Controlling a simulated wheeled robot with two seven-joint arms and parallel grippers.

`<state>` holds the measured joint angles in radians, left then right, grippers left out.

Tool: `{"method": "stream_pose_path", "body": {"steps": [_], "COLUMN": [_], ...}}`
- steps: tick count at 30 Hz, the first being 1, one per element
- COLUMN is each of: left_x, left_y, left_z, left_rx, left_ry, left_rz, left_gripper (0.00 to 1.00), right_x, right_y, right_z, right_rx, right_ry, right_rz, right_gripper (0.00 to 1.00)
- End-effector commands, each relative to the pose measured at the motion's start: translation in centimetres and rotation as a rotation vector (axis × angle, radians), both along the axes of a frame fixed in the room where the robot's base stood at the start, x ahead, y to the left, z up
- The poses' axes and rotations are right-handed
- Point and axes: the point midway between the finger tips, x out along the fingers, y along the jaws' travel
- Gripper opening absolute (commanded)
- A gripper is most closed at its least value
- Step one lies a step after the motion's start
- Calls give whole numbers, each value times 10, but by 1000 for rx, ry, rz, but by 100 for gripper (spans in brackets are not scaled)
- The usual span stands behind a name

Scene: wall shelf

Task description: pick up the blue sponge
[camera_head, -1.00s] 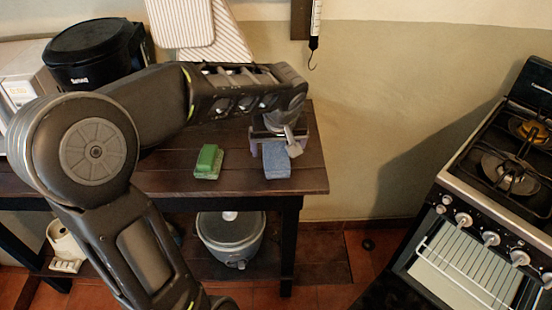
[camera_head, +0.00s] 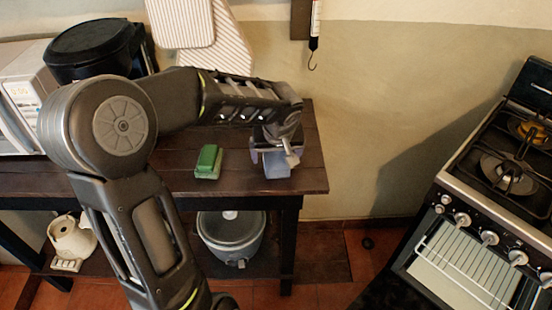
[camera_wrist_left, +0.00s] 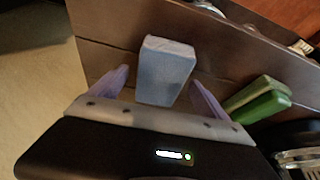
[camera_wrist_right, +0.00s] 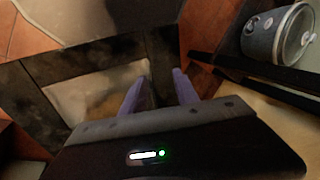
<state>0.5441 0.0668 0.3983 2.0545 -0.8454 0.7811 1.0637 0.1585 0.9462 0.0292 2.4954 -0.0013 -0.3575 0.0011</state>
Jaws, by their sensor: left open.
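The blue sponge (camera_head: 277,165) lies on the dark wooden table near its right end, partly hidden under my left gripper (camera_head: 272,155) in the head view. In the left wrist view the blue sponge (camera_wrist_left: 165,70) sits between the two purple fingers of my left gripper (camera_wrist_left: 163,92), which are open on either side of it. I see no clear contact between fingers and sponge. My right gripper (camera_wrist_right: 157,88) shows only in the right wrist view, with its two purple fingers apart and nothing between them.
A green sponge (camera_head: 208,162) lies left of the blue one, also in the left wrist view (camera_wrist_left: 260,100). A black appliance (camera_head: 90,50) stands at the table's back left. A pot (camera_head: 230,228) sits on the lower shelf. A stove (camera_head: 490,200) stands at the right.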

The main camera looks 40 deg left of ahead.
Motion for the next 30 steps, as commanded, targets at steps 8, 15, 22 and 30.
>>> {"method": "stream_pose_path", "body": {"steps": [8,15,22,30], "left_x": [0,0,0,0], "left_y": [0,0,0,0], "left_z": [0,0,0,0], "left_rx": [0,0,0,0], "left_ry": [0,0,0,0], "left_rz": [0,0,0,0], "left_gripper": [68,49,30,21], "right_x": [0,0,0,0], "right_y": [0,0,0,0], "right_z": [0,0,0,0], "right_rx": [0,0,0,0], "right_ry": [0,0,0,0], "right_rz": [0,0,0,0], "right_gripper": [36,36,36,36]}}
